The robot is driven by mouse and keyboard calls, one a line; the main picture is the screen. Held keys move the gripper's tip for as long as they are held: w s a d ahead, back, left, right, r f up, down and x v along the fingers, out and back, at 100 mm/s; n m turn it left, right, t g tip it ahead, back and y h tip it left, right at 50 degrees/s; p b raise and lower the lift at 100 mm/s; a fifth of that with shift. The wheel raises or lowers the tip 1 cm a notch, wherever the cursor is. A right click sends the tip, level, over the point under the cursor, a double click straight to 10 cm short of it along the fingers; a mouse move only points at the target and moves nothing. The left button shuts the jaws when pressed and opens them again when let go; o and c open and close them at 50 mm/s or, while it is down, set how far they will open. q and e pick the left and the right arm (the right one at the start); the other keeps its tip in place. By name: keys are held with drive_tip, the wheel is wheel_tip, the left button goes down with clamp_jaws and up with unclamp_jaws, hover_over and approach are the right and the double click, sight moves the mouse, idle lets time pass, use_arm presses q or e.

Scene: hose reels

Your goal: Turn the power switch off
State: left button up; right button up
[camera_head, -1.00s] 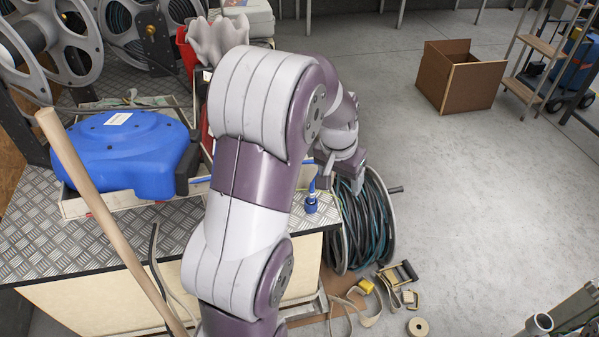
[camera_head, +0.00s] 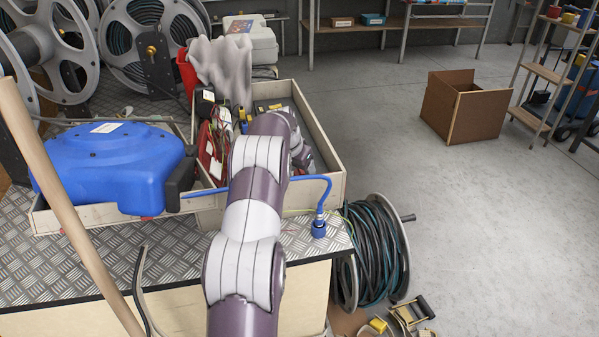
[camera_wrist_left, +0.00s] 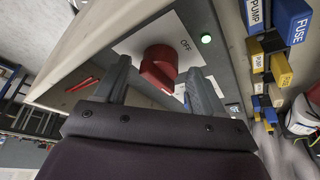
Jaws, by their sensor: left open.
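The red rotary power switch (camera_wrist_left: 158,66) shows in the left wrist view, on a pale plate (camera_wrist_left: 194,28) with the word OFF beside it. My left gripper (camera_wrist_left: 159,75) is open, with one finger on each side of the red knob. I cannot tell whether either finger touches it. In the head view my left gripper (camera_head: 303,158) is mostly hidden behind my arm, over the wooden box (camera_head: 337,170). The switch is hidden there. My right gripper is not in view.
Blue and yellow fuse blocks (camera_wrist_left: 292,18) sit beside the panel. A blue hose reel (camera_head: 112,165) and a wooden pole (camera_head: 70,215) stand at the left. A blue cable (camera_head: 328,192) loops over the box edge.

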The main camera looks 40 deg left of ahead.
use_arm(q)
drive_tip(key=shift+w+f, duration=0.15)
drive_tip(key=shift+f, duration=0.15)
drive_tip(key=c, duration=0.9)
